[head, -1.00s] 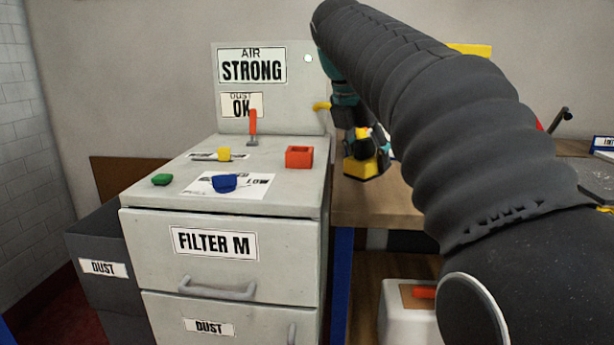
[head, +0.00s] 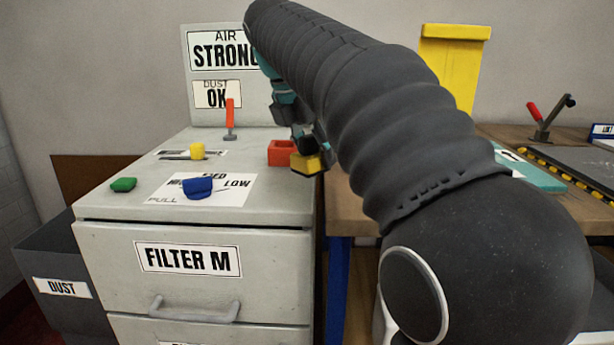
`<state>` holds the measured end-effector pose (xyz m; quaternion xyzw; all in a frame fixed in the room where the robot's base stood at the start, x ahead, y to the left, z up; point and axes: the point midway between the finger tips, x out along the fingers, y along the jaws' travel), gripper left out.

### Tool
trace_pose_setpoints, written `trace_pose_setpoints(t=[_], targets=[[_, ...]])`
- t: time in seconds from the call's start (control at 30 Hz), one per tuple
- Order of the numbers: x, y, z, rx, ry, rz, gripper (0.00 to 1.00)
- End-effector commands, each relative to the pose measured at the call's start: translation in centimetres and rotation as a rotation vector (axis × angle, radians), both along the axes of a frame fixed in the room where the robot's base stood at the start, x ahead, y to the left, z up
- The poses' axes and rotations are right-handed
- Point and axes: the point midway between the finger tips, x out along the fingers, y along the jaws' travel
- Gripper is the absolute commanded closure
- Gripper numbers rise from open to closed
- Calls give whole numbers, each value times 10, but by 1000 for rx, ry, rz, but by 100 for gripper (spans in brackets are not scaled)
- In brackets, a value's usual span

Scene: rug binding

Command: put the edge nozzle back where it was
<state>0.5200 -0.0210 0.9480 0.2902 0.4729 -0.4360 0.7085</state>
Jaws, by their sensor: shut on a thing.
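My gripper (head: 306,152) hangs low at the right edge of the grey filter cabinet (head: 255,210), partly hidden behind my arm. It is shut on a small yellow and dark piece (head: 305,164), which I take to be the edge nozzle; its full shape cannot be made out. The piece appears just right of a red open-topped square holder (head: 281,153) on the cabinet top and overlaps its edge in the picture. I cannot tell whether they touch.
The cabinet top also bears an orange lever (head: 230,115), a yellow knob (head: 197,151), a blue knob (head: 198,188) and a green button (head: 123,184). A sign panel (head: 201,112) stands behind. A wooden bench (head: 350,208) adjoins on the right. A dark dust bin (head: 50,260) stands left.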

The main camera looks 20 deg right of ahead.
Motion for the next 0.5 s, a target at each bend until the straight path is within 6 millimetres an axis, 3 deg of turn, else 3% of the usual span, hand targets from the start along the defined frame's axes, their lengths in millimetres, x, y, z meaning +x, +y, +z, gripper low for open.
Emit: trace_pose_setpoints(t=[0.23, 0.5], targets=[[10, 12, -13, 0, 0, 1, 76], [10, 12, -47, 0, 0, 2, 76]])
